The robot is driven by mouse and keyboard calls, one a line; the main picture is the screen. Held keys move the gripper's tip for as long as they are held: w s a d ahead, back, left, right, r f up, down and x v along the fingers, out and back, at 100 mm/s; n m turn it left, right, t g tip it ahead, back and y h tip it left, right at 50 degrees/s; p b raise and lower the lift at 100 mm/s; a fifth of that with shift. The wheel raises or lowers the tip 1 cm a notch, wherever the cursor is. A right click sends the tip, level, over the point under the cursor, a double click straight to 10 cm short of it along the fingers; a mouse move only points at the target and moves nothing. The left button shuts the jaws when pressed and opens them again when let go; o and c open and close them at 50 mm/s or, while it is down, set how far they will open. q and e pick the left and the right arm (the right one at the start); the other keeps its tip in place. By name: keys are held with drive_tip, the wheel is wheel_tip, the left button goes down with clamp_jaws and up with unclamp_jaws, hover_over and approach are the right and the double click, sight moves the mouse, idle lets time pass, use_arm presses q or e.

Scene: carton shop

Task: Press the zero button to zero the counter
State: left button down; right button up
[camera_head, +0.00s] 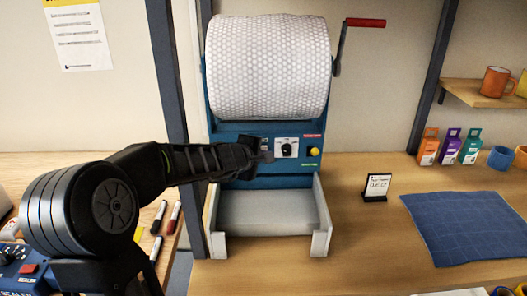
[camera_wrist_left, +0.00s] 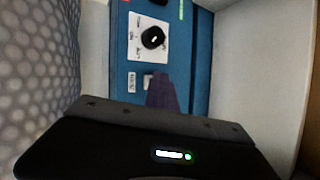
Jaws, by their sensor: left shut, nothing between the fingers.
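A blue dispenser (camera_head: 232,130) with a control panel stands on the wooden bench. Its panel has a black knob (camera_head: 288,149) on a white plate and a yellow button (camera_head: 314,152). My left gripper (camera_head: 267,157) is shut and empty, its tips at the panel left of the knob. In the left wrist view the shut fingers (camera_wrist_left: 162,94) lie over the panel beside a small white label or display (camera_wrist_left: 132,82). A small pale piece (camera_wrist_left: 148,82) there is partly hidden by the fingertips; I cannot tell whether they touch it. My right gripper is out of view.
A bubble-wrap roll (camera_head: 268,68) with a red-handled crank (camera_head: 365,22) sits above the panel. A grey tray (camera_head: 265,211) is below. Markers (camera_head: 157,217) lie at left.

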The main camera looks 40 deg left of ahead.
use_arm(q)
drive_tip(key=shift+s, duration=0.15)
drive_tip(key=shift+s+d+b, duration=0.4)
drive_tip(key=shift+s+d, duration=0.1)
drive_tip(key=shift+s, duration=0.1)
drive_tip(key=s+d, duration=0.1)
drive_tip(key=s, duration=0.1)
drive_tip(key=s+d+b, duration=0.1)
drive_tip(key=s+d, duration=0.1)
idle(0.6)
idle(0.8)
